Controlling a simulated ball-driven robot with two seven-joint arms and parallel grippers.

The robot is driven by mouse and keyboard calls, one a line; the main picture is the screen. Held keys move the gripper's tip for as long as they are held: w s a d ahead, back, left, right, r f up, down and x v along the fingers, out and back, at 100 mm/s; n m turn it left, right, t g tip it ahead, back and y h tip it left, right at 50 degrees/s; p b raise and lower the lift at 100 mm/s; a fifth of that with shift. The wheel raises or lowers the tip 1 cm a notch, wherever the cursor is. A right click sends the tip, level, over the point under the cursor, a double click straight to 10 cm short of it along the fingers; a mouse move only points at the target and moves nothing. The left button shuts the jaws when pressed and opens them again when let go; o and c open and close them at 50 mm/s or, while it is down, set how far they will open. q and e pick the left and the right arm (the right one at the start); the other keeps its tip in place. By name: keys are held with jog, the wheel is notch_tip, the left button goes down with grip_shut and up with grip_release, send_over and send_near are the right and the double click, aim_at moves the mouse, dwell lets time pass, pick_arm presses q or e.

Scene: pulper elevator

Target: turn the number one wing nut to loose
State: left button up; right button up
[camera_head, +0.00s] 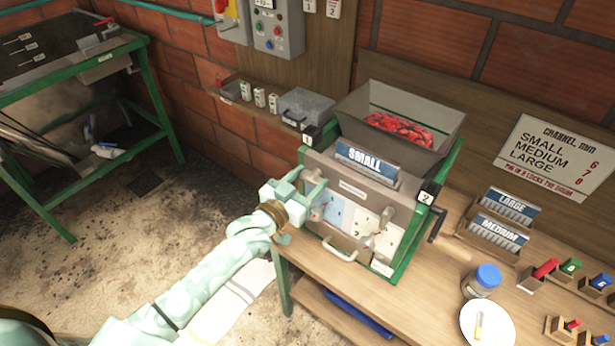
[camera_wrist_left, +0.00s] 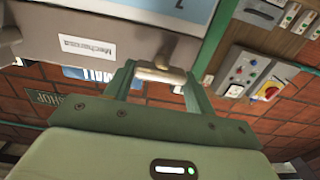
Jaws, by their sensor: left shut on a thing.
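The pulper (camera_head: 352,188) stands on the wooden bench, with a grey front housing and green side frames. A number 1 tag (camera_head: 307,141) is at its upper left corner and a number 2 tag (camera_head: 426,197) at its right. My left gripper (camera_head: 308,188) is at the left of the pulper's front. In the left wrist view its fingers (camera_wrist_left: 162,80) are closed around a short grey metal piece (camera_wrist_left: 160,74), apparently the number one wing nut, just by the housing. My right gripper is not in view.
A hopper (camera_head: 440,105) of red cherries tops the pulper. LARGE (camera_head: 511,207) and MEDIUM (camera_head: 498,232) plates, a blue-lidded jar (camera_head: 483,281) and a white plate (camera_head: 487,333) are on the bench at right. A handle (camera_head: 340,250) sticks out below the gripper.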

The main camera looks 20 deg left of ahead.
pick_arm(q)
jog(key=o, duration=1)
jog(key=b+v, duration=0.1)
jog(key=v, duration=1.5)
jog(key=shift+s+a, duration=0.1)
jog(key=shift+s, duration=0.1)
